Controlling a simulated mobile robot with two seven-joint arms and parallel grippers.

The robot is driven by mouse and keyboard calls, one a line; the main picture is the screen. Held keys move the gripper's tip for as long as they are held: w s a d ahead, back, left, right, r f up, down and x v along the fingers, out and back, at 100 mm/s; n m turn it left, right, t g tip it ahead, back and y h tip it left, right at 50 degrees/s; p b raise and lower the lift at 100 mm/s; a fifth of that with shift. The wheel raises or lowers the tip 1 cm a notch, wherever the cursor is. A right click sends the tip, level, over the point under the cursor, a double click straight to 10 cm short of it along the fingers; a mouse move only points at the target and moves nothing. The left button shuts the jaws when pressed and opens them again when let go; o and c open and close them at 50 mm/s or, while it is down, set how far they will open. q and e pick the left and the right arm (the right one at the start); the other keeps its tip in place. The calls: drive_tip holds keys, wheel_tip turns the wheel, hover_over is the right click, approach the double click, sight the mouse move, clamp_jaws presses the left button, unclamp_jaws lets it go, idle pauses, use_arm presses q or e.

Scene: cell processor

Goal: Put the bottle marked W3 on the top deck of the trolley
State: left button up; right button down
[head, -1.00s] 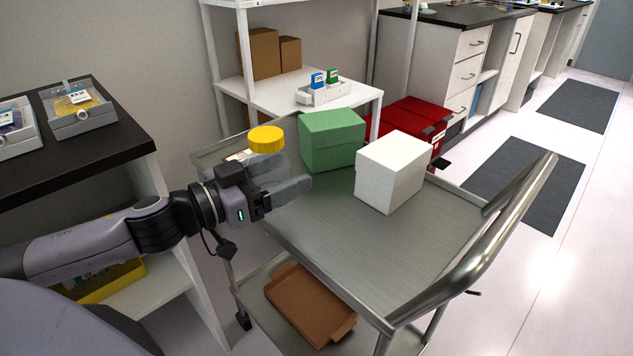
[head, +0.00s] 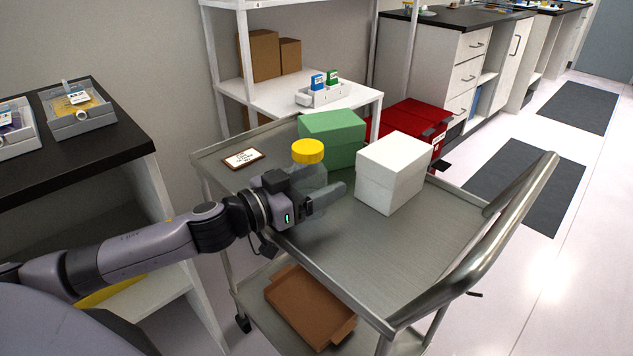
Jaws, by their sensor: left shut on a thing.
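The bottle (head: 308,153) has a yellow cap and a clear body, and it is upright. My left gripper (head: 328,197) is shut around its body. The fingers hide part of the bottle, and no W3 mark can be read. The bottle is over the left part of the trolley's steel top deck (head: 420,255), in front of the green box. I cannot tell whether its base touches the deck. My right gripper is not in view.
On the deck stand a green box (head: 333,138), a white box (head: 391,172) and a small framed card (head: 243,158). A cardboard tray (head: 309,306) lies on the lower deck. The deck's front and right are clear. A steel handle (head: 490,245) rises at the right.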

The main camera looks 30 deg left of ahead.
sight(301, 190)
use_arm(q)
drive_tip(key=o, duration=1.5)
drive_tip(key=shift+f, duration=0.15)
drive_tip(key=shift+r, duration=0.2)
drive_tip(key=shift+s+a+f, duration=0.15)
drive_tip(key=shift+s+a, duration=0.1)
drive_tip(key=shift+s, duration=0.1)
drive_tip(key=v, duration=0.2)
drive_tip(key=shift+s, duration=0.25)
drive_tip(key=shift+b+v, duration=0.45)
drive_tip(key=shift+v, duration=3.9)
